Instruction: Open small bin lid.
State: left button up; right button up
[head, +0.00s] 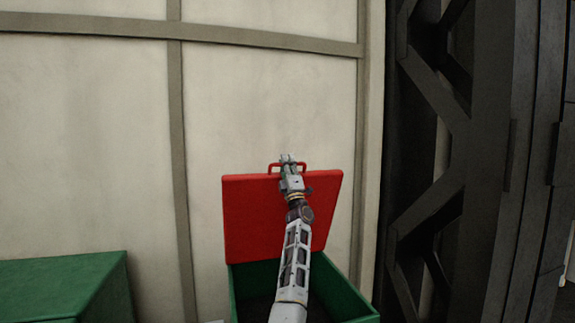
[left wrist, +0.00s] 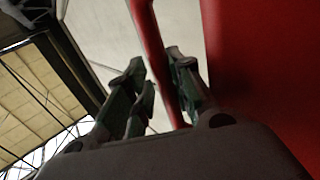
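The small bin is a green box (head: 345,292) low in the head view. Its red lid (head: 250,222) stands raised, close to upright, at the back of the box, so the dark inside shows. A red handle (head: 303,167) is on the lid's top edge. My left gripper (head: 289,159) is at this handle, with its arm in front of the lid. In the left wrist view the handle (left wrist: 158,50) passes between the fingers, which stand apart with a gap on the left side. The lid (left wrist: 262,70) fills the right side there. My right gripper is not in view.
A larger green box (head: 70,285) stands at the lower left. A pale panelled wall (head: 90,120) rises behind the bin. A dark metal frame (head: 440,160) stands on the right. There is free room above the lid.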

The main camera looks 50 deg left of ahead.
pick_arm(q)
jog(key=shift+o, duration=1.2)
jog(key=shift+w+a+f, duration=0.15)
jog(key=shift+a+f, duration=0.05)
jog(key=shift+d+f, duration=0.1)
